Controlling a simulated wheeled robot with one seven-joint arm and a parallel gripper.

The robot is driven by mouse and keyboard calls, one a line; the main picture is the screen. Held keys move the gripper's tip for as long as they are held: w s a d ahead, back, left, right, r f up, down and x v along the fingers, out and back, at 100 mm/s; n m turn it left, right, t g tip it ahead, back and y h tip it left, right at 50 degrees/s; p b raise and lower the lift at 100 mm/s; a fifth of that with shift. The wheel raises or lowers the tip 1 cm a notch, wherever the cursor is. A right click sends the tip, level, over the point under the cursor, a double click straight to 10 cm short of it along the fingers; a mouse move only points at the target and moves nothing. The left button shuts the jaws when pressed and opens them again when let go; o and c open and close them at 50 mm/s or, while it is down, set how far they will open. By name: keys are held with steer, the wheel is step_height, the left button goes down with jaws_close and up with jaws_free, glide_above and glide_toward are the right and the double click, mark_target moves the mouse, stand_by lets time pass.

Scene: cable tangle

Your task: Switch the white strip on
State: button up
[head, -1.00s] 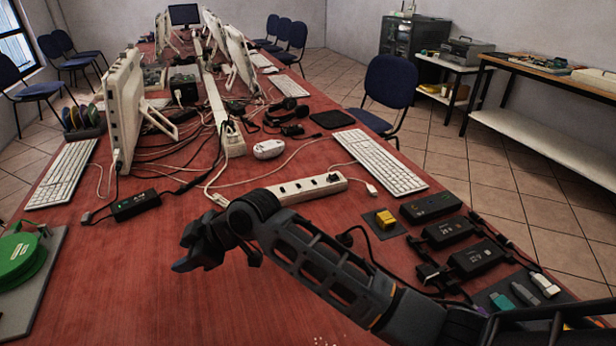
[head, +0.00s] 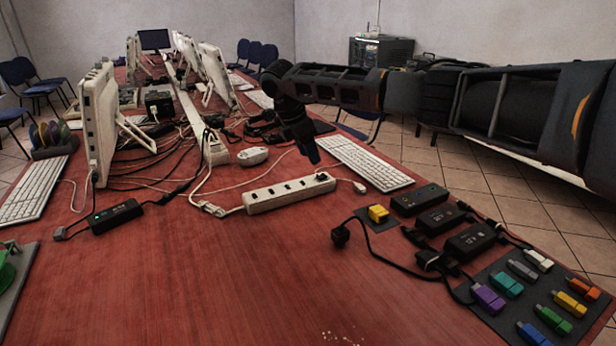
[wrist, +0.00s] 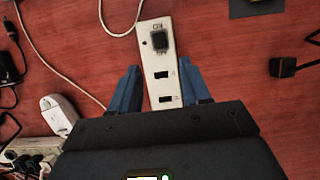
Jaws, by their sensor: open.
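The white strip (head: 285,195) lies on the red table in front of the mouse, with several dark sockets along its top. In the wrist view the strip (wrist: 162,72) runs up the middle. A dark square piece (wrist: 159,41), which looks like its switch, sits near the far end beside a small label. This piece also shows at the strip's right end in the head view (head: 320,177).
A white mouse (head: 252,156) and a keyboard (head: 364,163) lie behind the strip. A black plug (head: 341,235) and a yellow block (head: 378,213) are to the right, near black boxes and coloured sticks. Cables run around the strip's left end.

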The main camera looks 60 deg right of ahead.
mark_target(324, 175)
steer(key=shift+s+d+r+b+x, duration=0.1)
steer(key=shift+s+d+x, duration=0.1)
steer(key=shift+x, duration=1.05)
steer(key=shift+s+d+r+b+x, duration=0.1)
steer(key=shift+d+x, duration=0.1)
steer(key=shift+x, duration=1.1)
steer(key=shift+s+d+r+b+x, duration=0.1)
steer(key=shift+d+x, duration=0.1)
steer(key=shift+x, duration=1.05)
steer(key=shift+c, duration=0.5)
jaws_close()
